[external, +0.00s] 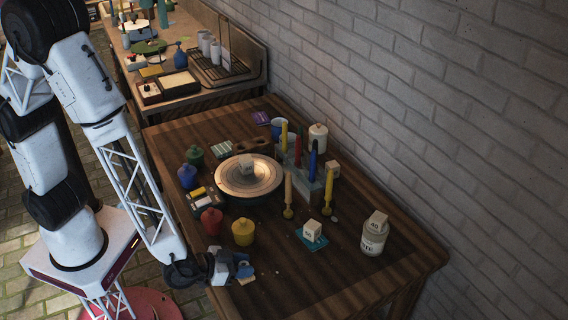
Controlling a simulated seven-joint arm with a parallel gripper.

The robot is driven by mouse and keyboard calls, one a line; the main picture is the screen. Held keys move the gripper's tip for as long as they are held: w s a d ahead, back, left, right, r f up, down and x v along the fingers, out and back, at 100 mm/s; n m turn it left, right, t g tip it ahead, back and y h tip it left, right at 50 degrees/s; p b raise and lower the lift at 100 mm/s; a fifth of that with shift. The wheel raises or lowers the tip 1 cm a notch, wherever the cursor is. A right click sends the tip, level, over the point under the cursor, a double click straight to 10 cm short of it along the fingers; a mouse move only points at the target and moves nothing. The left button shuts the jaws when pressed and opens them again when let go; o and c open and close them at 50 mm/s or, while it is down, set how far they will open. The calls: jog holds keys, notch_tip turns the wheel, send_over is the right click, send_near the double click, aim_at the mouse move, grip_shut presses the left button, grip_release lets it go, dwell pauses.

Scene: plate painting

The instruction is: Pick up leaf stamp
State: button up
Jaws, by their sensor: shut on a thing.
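My gripper (238,266) is low at the front left edge of the wooden table, shut on a small blue thing (245,271). The thing is mostly hidden by the fingers, and no leaf mark can be made out on it.
A yellow pot (243,233) and a red pot (211,221) stand just behind my gripper. A white jar (373,240) stands at right.

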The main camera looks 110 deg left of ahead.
jog(key=shift+r, duration=0.6)
jog(key=shift+s+r, duration=0.25)
jog(key=shift+r, duration=0.3)
jog(key=shift+s+r, duration=0.25)
jog(key=shift+r, duration=0.25)
jog(key=s+r, duration=0.1)
jog(key=s, duration=1.4)
jog(key=shift+d+r, duration=0.15)
